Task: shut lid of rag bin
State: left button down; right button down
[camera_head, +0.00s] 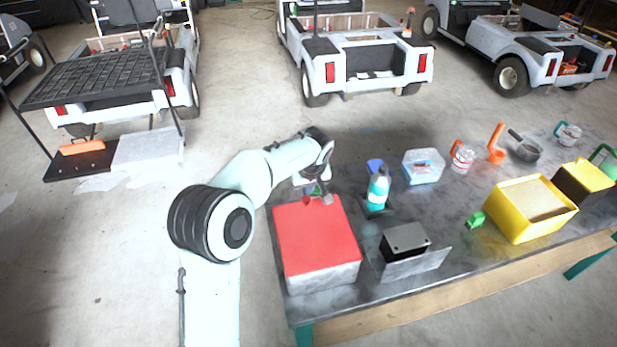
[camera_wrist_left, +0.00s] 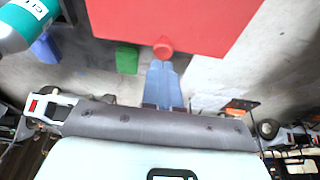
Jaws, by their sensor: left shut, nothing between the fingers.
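The rag bin (camera_head: 322,275) is a pale grey box at the left end of the dark table. Its flat red lid (camera_head: 315,235) lies over the top and looks down; a small remaining gap cannot be ruled out. My left gripper (camera_head: 325,196) is at the bin's far edge, shut and empty. In the left wrist view the red lid (camera_wrist_left: 185,18) fills the top. The fingers (camera_wrist_left: 163,85) point at a round red knob (camera_wrist_left: 163,46) on its edge; whether they touch cannot be told. My right gripper is not in view.
A teal bottle (camera_head: 378,188) stands just right of the bin, with a black box on a grey stand (camera_head: 407,243) nearer. A clear tub (camera_head: 423,166) and yellow bin (camera_head: 525,212) are farther right.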

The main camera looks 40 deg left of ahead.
pick_arm(q)
jog(key=shift+f, duration=1)
